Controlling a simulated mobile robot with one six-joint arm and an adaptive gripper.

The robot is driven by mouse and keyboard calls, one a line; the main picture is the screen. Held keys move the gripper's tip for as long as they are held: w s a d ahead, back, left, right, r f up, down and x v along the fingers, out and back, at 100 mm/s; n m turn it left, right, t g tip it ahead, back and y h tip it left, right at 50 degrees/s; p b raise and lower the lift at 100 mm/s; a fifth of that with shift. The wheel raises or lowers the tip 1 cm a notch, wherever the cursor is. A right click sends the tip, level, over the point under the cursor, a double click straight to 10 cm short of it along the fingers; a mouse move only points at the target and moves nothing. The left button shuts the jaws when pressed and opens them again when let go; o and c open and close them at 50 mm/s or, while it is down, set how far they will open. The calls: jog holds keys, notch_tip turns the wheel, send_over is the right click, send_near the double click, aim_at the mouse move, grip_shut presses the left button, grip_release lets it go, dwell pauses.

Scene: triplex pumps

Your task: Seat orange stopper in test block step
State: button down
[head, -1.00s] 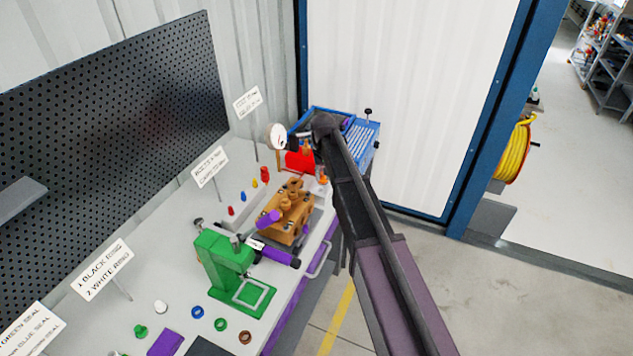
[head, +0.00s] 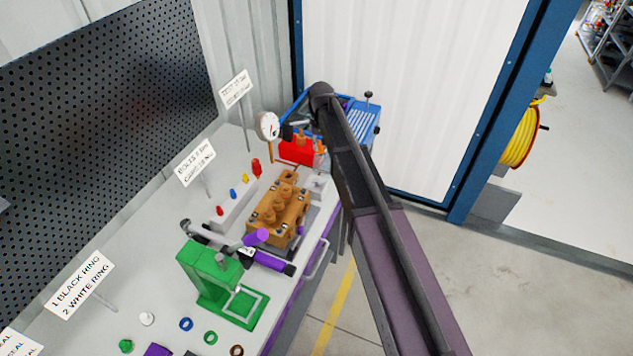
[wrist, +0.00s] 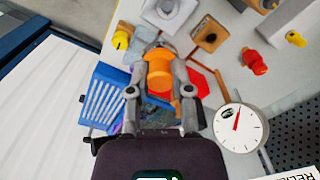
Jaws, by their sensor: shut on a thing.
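The orange stopper (wrist: 159,72) is between the fingertips of my gripper (wrist: 164,76) in the wrist view. My gripper is shut on it. Behind it in the wrist view is a red block (wrist: 205,80), partly covered by my fingers; it shows in the head view (head: 295,152) too. I cannot tell whether the stopper touches anything below. In the head view my arm covers most of my gripper, and orange shapes (head: 302,136) show at the red block. I cannot tell which block is the test block.
A round gauge (head: 267,126) stands close beside my gripper. A blue tray (head: 362,127) is behind the red block. A brown pump block (head: 278,212) and a green fixture (head: 210,272) stand nearer. Small red, blue and yellow plugs (head: 245,178) line the left.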

dwell(0.4)
jog(key=shift+s+f, duration=0.2)
jog(key=shift+s, duration=0.05)
jog(key=s+d+f+n+b, duration=0.3)
jog(key=s+f+b, duration=0.7)
jog(key=s, duration=0.5)
jog(key=b, duration=0.2)
send_near(316, 177)
jog(key=s+f, duration=0.3)
jog(key=s, duration=0.1)
jog(key=shift+s+d+f, duration=0.1)
jog(key=shift+d+f, duration=0.1)
jog(key=shift+d, duration=0.1)
jog(key=shift+w+a+f, duration=0.1)
jog(key=shift+w+a, duration=0.1)
jog(key=shift+w, duration=0.45)
jog(key=shift+f+b, duration=1.75)
